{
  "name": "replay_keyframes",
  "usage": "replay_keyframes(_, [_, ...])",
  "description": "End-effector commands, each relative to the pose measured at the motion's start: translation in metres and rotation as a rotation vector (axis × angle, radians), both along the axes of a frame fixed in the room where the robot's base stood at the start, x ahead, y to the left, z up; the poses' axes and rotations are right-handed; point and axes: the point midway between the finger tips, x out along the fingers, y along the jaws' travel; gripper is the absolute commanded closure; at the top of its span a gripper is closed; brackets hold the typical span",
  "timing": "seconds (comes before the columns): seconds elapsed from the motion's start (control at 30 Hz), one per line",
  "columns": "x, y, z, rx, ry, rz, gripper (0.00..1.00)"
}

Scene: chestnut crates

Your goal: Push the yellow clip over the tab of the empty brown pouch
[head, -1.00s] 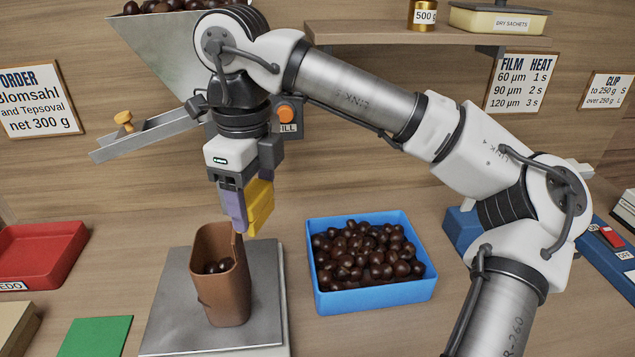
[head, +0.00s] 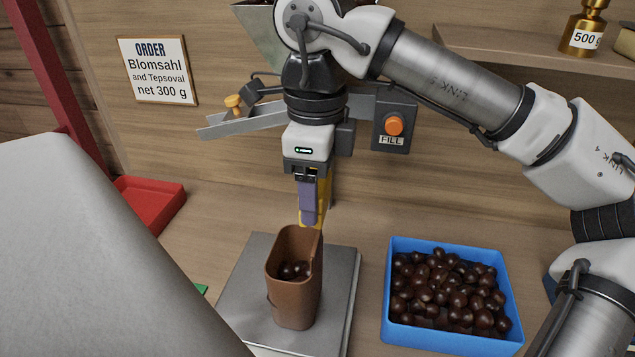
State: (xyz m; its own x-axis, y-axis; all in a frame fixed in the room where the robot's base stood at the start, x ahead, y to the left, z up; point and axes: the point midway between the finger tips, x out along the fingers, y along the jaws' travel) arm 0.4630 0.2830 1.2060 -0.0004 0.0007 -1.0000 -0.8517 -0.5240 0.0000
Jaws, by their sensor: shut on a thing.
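The brown pouch (head: 293,303) stands upright and open on a grey metal plate (head: 342,300). Although the task calls it empty, a few dark chestnuts (head: 294,270) show inside. My gripper (head: 308,215) points down above the pouch's back right rim, its purple finger in front. It is shut on the yellow clip (head: 325,188), which is partly hidden behind that finger. The clip's lower end is at the top of the pouch's back right edge in the picture. I cannot tell whether it touches the tab there.
A blue crate (head: 390,310) full of chestnuts stands right of the plate. A red tray (head: 150,200) is at the back left. A metal chute (head: 240,123) and a FILL button box (head: 393,125) are behind my gripper. A large pale shape covers the front left.

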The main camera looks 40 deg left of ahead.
Motion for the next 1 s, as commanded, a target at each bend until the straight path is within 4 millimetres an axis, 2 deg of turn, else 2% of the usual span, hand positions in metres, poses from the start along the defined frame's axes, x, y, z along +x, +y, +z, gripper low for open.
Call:
replay_keyframes(0.6, [0.000, 0.000, -0.050, -0.001, 0.000, -0.001, 0.59])
replay_keyframes(1.0, [0.000, 0.000, -0.056, -0.001, 0.001, -0.001, 0.59])
